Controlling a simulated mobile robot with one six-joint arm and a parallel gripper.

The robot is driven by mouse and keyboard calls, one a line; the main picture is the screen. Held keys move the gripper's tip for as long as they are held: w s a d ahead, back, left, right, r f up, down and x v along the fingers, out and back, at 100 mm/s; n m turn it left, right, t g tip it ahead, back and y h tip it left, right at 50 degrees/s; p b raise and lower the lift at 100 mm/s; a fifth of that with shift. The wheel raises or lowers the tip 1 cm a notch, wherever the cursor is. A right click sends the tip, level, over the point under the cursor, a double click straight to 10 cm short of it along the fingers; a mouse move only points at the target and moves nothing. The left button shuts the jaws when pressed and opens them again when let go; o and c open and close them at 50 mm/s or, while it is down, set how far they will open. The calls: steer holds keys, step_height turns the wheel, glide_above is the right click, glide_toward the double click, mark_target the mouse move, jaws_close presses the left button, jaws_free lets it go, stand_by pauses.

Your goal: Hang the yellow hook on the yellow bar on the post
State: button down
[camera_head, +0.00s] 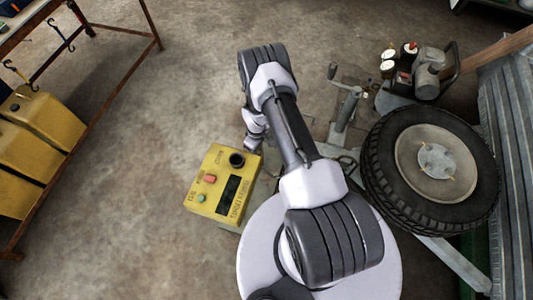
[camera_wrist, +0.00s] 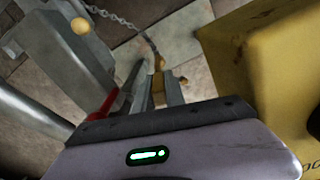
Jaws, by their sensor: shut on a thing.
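In the wrist view my gripper (camera_wrist: 157,92) is shut on a small yellowish piece, the yellow hook (camera_wrist: 159,66); a dark curved line runs up from it to a chain. The hook is small and partly hidden by the fingers. A grey post (camera_wrist: 72,62) stands to the left, apart from the fingers, with a round yellow bar end (camera_wrist: 80,26) near its top. In the head view a grey post stand (camera_head: 346,112) is right of my arm. My gripper and the held hook are hidden there.
A yellow control box (camera_head: 225,185) stands close beside my wrist and fills the right of the wrist view (camera_wrist: 270,75). A large tyre (camera_head: 385,185) and a compressor (camera_head: 430,72) are to the right. A bench with yellow cans (camera_head: 40,120) is left.

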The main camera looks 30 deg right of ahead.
steer(key=shift+w+f+b, duration=0.15)
steer(key=shift+f+b, duration=0.15)
steer(key=shift+f, duration=0.3)
steer(key=shift+w+a+f+b, duration=0.3)
steer(key=shift+w+a+b, duration=0.15)
steer(key=shift+w+b, duration=0.35)
steer(key=shift+w+a+f+b, duration=0.4)
steer(key=shift+w+b, duration=0.25)
steer(key=shift+w, duration=0.25)
steer(key=shift+w+a+f+b, duration=0.25)
steer(key=shift+w+a+b, duration=0.25)
steer(key=shift+w+b, duration=0.3)
steer(key=shift+f, duration=1.95)
steer(key=c, duration=0.8)
jaws_free()
steer(key=shift+c, duration=0.2)
step_height(320, 180, up, 9)
steer(key=p, duration=0.6)
